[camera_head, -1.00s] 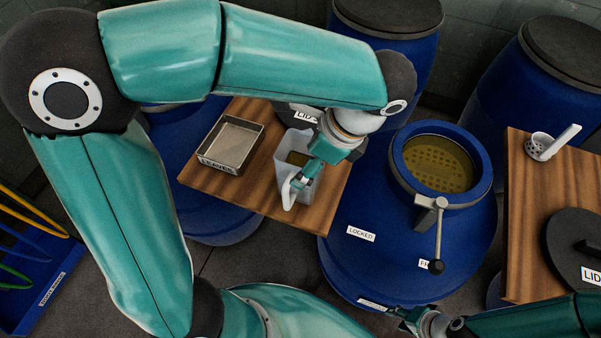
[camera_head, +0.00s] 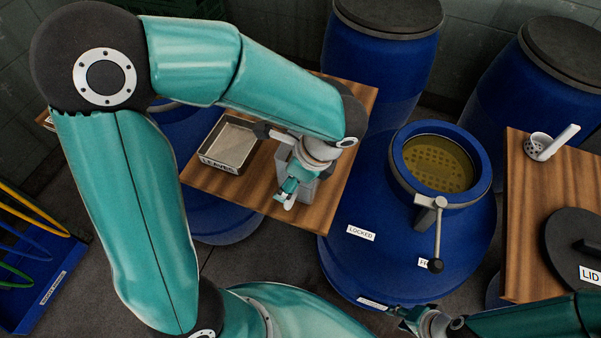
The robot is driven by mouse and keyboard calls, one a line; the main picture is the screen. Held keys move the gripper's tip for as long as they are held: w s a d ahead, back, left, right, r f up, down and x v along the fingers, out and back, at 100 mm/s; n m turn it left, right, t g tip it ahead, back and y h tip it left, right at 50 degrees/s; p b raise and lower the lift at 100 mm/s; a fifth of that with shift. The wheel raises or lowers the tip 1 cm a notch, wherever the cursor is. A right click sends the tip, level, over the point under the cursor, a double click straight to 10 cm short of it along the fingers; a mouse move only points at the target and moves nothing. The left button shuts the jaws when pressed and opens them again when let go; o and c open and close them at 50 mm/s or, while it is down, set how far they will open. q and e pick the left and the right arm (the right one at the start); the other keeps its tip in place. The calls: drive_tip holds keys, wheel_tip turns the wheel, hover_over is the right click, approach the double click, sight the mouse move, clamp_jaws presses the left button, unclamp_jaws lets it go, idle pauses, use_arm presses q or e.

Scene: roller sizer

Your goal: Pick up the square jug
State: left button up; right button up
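The square jug (camera_head: 306,188) is pale and translucent and stands on the wooden board at centre left. Its white handle (camera_head: 289,204) faces the near side. My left gripper (camera_head: 289,190) points down at the jug's near side, by the handle. My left wrist and forearm cover most of the jug. Whether the fingers are closed around the handle cannot be told. My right gripper (camera_head: 396,317) is at the bottom edge, low in front of the blue barrel, small in view. Its fingers look apart, with nothing between them.
A metal tray labelled LEAVES (camera_head: 238,143) sits left of the jug on the board (camera_head: 250,190). An open blue barrel (camera_head: 350,263) of yellowish liquid with a lever (camera_head: 438,235) stands right. Another board (camera_head: 530,235) holds a perforated cup (camera_head: 540,145) and a black lid (camera_head: 572,240).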

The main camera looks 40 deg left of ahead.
use_arm(q)
clamp_jaws()
drive_tip(key=shift+r, duration=0.15)
idle(0.4)
